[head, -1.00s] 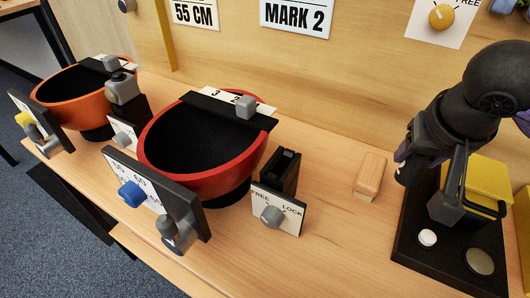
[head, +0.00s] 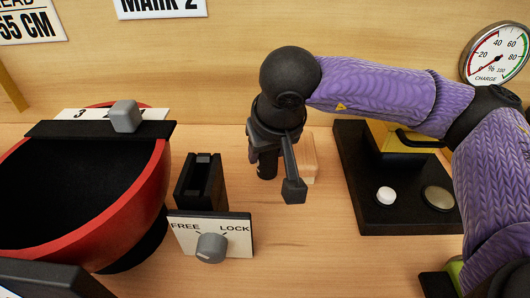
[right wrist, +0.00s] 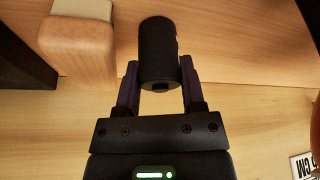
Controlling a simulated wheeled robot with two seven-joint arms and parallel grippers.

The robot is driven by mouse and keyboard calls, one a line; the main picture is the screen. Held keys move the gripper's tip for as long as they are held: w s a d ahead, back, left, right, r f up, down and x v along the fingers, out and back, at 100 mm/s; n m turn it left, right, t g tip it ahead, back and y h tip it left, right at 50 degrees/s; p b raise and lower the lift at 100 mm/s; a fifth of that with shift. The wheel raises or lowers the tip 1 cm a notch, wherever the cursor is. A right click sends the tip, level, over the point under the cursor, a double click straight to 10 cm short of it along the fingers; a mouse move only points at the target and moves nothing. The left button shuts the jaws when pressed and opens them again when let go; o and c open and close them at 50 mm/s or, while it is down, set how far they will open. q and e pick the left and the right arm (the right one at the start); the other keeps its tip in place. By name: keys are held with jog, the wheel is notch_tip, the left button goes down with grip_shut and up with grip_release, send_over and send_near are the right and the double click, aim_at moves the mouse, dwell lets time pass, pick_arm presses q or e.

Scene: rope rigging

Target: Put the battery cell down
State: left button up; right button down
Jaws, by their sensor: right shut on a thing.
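The battery cell (right wrist: 158,50) is a dark cylinder held between the two fingers of my right gripper (right wrist: 158,80) in the right wrist view. In the head view the cell (head: 266,165) hangs upright below my right gripper (head: 268,148), just left of a wooden block and close above the bench top (head: 300,235). I cannot tell whether its lower end touches the bench. The gripper body hides the cell's upper part in the head view. My left gripper is in neither view.
The wooden block (head: 309,158) stands close beside the cell. A black slotted holder (head: 202,184) with a FREE/LOCK knob (head: 212,247) and a red bowl (head: 150,190) are to the left. A black base (head: 390,217) with a yellow unit (head: 425,160) is to the right.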

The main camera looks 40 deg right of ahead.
jog(key=c, duration=0.6)
grip_release()
jog(key=shift+f, duration=0.15)
jog(key=shift+c, duration=0.2)
jog(key=shift+o, duration=0.9)
jog(key=shift+r, duration=0.2)
